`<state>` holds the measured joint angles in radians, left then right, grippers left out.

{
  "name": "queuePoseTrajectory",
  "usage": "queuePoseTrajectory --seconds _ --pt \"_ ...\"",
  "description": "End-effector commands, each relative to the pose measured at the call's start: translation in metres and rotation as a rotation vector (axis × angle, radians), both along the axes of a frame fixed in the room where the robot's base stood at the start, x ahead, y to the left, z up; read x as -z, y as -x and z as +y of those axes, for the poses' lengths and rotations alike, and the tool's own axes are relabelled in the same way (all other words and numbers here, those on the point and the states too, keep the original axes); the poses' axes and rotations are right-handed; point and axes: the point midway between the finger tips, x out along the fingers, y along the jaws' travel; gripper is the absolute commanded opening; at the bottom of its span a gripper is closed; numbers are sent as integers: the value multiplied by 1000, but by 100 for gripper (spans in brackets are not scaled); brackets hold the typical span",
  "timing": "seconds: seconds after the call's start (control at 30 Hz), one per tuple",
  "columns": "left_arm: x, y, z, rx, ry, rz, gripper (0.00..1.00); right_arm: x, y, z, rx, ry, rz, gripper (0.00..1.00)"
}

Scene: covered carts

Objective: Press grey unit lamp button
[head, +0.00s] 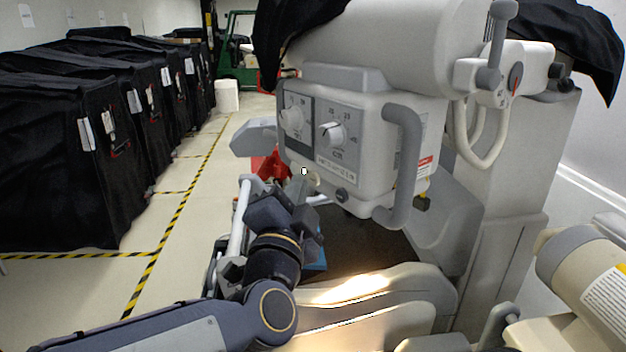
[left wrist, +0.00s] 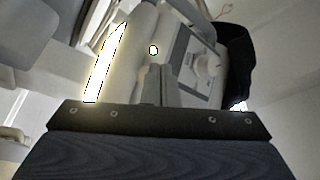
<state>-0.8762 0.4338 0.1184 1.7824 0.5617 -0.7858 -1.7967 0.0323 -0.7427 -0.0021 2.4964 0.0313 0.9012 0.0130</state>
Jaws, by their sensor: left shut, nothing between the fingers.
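The grey unit (head: 365,150) is a pale box with two round dials on its front and a curved handle at its right. A small white spot, apparently the lamp button (head: 304,171), shows at the box's lower left edge. A similar white spot shows in the left wrist view (left wrist: 153,50). My left gripper (head: 308,186) is shut and empty, just below that spot; I cannot tell whether it touches. Its fingers show in the left wrist view (left wrist: 156,85), below the spot. My right gripper is not in view.
A bright patch of light (head: 350,290) lies on the pale base below the unit. A pale jointed part (head: 590,270) stands at the right. Black-covered carts (head: 60,160) line the left, beside a floor with yellow-black tape. A green vehicle (head: 238,60) stands at the back.

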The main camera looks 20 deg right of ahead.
Motion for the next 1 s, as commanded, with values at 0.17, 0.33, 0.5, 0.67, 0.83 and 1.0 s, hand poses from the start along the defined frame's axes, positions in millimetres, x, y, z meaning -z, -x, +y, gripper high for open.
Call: queuePoseTrajectory --seconds 0.17,0.33,0.5,0.67,0.83,1.0 --pt "0 1 4 -1 1 1 0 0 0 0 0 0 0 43" --pt "0 1 4 -1 1 1 0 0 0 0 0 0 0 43" --pt "0 2 13 -1 1 0 0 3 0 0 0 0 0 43" --pt "0 7 29 -1 1 -1 0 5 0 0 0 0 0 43" --pt "0 11 44 -1 2 -1 0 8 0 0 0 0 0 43" --pt "0 13 52 -1 1 1 0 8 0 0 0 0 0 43"
